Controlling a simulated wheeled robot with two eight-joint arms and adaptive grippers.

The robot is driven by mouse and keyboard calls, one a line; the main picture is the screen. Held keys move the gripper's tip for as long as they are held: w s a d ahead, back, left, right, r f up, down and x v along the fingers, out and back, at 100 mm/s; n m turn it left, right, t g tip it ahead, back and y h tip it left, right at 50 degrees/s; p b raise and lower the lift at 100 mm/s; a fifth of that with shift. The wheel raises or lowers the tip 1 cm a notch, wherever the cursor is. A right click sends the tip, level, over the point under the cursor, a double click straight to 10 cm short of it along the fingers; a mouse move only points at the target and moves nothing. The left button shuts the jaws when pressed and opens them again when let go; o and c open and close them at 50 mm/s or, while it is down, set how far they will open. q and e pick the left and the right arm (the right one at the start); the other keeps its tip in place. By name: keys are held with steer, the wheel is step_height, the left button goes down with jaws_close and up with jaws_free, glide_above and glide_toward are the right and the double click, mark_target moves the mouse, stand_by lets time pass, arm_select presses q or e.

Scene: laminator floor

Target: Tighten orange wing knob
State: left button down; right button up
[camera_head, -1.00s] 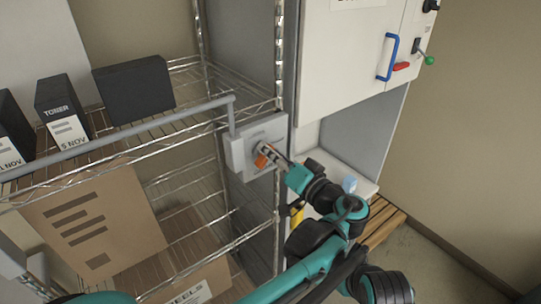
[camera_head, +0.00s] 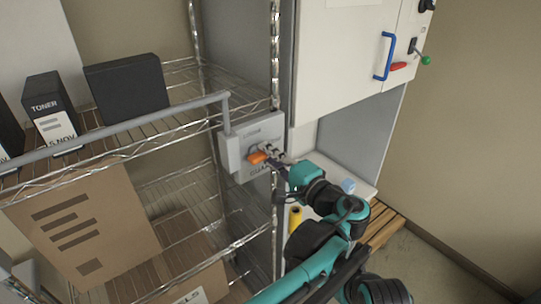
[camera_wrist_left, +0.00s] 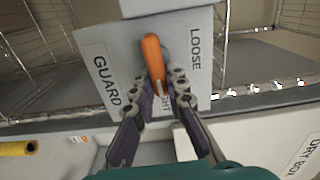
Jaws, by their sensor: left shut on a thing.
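The orange wing knob (camera_head: 258,157) is on a grey guard box (camera_head: 235,149) at the right end of a grey bar on the wire shelf. In the left wrist view the knob (camera_wrist_left: 153,60) stands between the labels "GUARD" and "LOOSE"; another label behind the fingers is partly hidden. My left gripper (camera_head: 270,155) is shut on the knob's wing, with one finger on each side (camera_wrist_left: 164,88). In the head view the wing lies nearly level, pointing left. My right gripper is not in view.
The wire shelf (camera_head: 180,138) holds black toner boxes (camera_head: 127,87) and a cardboard box (camera_head: 80,228). A white cabinet (camera_head: 345,60) with a blue handle (camera_head: 385,57) stands right of the guard box. A yellow cylinder (camera_head: 294,222) is beside my arm. Bare floor shows at lower right.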

arm_select(q)
steer(key=shift+a+r+m, duration=0.1)
steer(key=shift+a+m, duration=0.05)
steer(key=shift+m, duration=0.25)
steer(key=c, duration=1.6)
jaws_free()
steer(key=shift+c, duration=0.2)
steer(key=shift+o, duration=0.5)
steer(key=shift+w, duration=0.1)
steer(key=shift+w+a, duration=0.2)
steer(key=shift+a, duration=0.15)
steer(key=shift+s, duration=0.1)
